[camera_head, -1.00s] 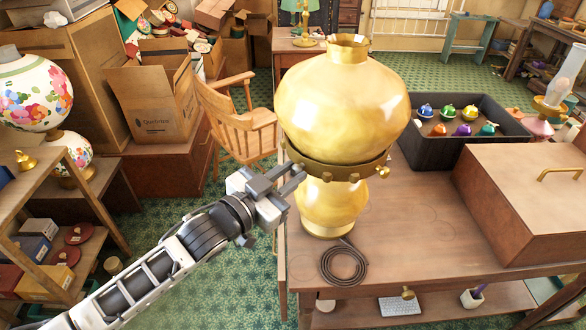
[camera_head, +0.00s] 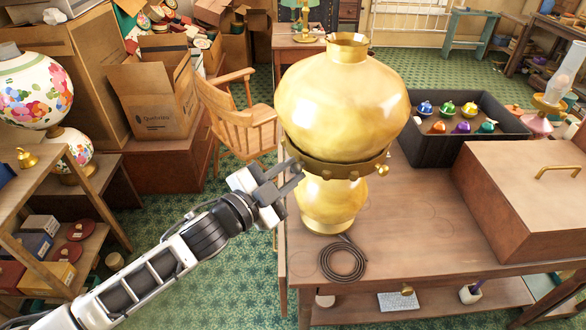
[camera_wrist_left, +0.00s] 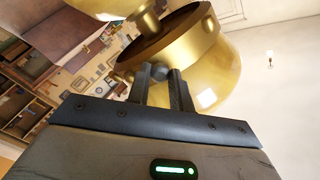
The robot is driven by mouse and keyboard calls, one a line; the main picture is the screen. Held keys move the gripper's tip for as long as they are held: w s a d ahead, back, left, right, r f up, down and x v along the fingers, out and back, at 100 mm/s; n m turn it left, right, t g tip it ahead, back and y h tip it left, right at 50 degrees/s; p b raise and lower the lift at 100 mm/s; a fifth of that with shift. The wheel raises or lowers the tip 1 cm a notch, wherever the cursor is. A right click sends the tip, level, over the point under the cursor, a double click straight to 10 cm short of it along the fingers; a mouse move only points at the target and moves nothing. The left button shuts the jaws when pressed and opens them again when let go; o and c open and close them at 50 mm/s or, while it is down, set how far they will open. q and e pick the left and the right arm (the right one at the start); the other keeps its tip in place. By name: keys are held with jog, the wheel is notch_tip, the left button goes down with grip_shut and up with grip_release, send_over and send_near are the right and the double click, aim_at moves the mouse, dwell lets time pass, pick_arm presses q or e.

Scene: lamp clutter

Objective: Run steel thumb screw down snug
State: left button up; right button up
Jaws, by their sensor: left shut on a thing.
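A large gold lamp (camera_head: 340,105) stands upright on the wooden table, with a bulbous top over a narrower lower body. A darker brass band (camera_head: 335,172) rings its waist and carries several small brass screws, including a larger knob (camera_head: 383,169) at the right. My left gripper (camera_head: 297,171) reaches the band's left side with its fingers close together. In the left wrist view, the fingertips (camera_wrist_left: 160,71) close around a small grey knob, the steel thumb screw (camera_wrist_left: 158,73), at the band's edge. The fingers hide most of the screw, so its seating cannot be told.
A coiled dark cord (camera_head: 343,259) lies in front of the lamp. A black tray (camera_head: 420,157) of colourful small items and a large wooden box (camera_head: 530,205) with a brass handle stand to the right. A wooden chair (camera_head: 240,115) stands behind the arm.

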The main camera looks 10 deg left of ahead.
pick_arm(q)
jog(key=o, duration=0.5)
jog(key=shift+v, duration=2.5)
jog(key=s+f+n+g+y, duration=0.2)
jog(key=s+f+n, duration=0.2)
jog(key=f, duration=0.3)
jog(key=s+f+n+g+y, duration=0.2)
jog(key=s+f+n, duration=0.2)
jog(key=s+f, duration=0.3)
jog(key=s+a+f+n+g+y, duration=0.1)
jog(key=s+f+n, duration=0.3)
jog(key=f, duration=0.4)
jog(key=shift+s+n+g+y, duration=0.3)
jog(key=shift+s+g+y, duration=0.1)
jog(key=shift+s+y, duration=0.25)
pick_arm(e)
jog(key=shift+s+d+f, duration=0.1)
jog(key=shift+d+f, duration=0.1)
jog(key=shift+f, duration=0.4)
jog(key=shift+s+d+f, duration=0.1)
jog(key=shift+d+f, duration=0.05)
jog(key=shift+f, duration=0.45)
